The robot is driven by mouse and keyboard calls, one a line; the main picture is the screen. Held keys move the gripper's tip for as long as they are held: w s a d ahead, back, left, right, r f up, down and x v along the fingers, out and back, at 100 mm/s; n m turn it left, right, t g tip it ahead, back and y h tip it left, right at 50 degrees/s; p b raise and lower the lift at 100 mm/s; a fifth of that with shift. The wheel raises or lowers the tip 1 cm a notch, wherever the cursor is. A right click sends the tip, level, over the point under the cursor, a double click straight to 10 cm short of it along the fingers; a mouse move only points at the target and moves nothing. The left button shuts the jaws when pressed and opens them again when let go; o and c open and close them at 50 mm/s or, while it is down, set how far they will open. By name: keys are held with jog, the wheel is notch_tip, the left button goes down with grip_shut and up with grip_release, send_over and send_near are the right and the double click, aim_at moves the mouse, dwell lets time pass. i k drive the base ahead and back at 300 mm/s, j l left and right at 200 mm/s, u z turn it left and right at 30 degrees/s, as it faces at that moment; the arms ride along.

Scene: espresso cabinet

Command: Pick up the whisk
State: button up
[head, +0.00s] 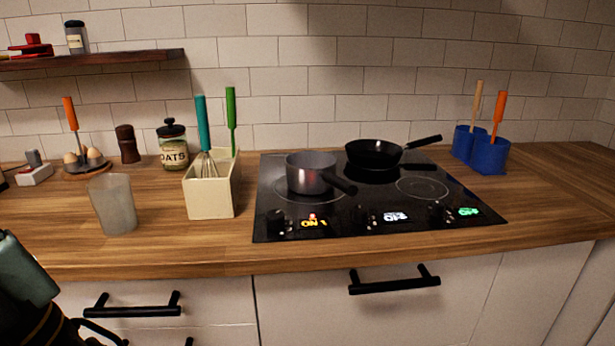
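The whisk (201,123) has a teal handle and a wire head. It stands handle up in a cream rectangular holder (210,199) on the wooden counter, left of the cooktop. Its wires show just above the holder's rim and the lower end is hidden inside. A green-handled utensil (231,107) stands in the same holder, behind and to the right. Part of my arm shows at the lower left edge, well apart from the whisk. My gripper's fingers cannot be made out.
A frosted cup (113,204) stands left of the holder, with an oats jar (173,146) behind. The black cooktop (381,225) on the right bears a saucepan (311,174) and a frying pan (373,154). A wooden shelf (100,60) hangs above left. Drawer handles (132,309) project in front.

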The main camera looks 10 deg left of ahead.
aim_at(200, 101)
jog(key=u, duration=1.5)
jog(key=l+u, duration=0.3)
jog(key=u, duration=0.15)
jog(key=l+u, duration=0.55)
jog(key=u, duration=0.3)
jog(key=k+l+u, duration=0.2)
jog(key=l, duration=0.15)
jog(key=k+l+u, duration=0.15)
jog(key=l, duration=0.2)
jog(key=k+l+u, duration=0.2)
jog(key=k+l, duration=0.15)
jog(key=l, duration=0.15)
jog(key=k+l, duration=0.15)
jog(key=l, duration=0.15)
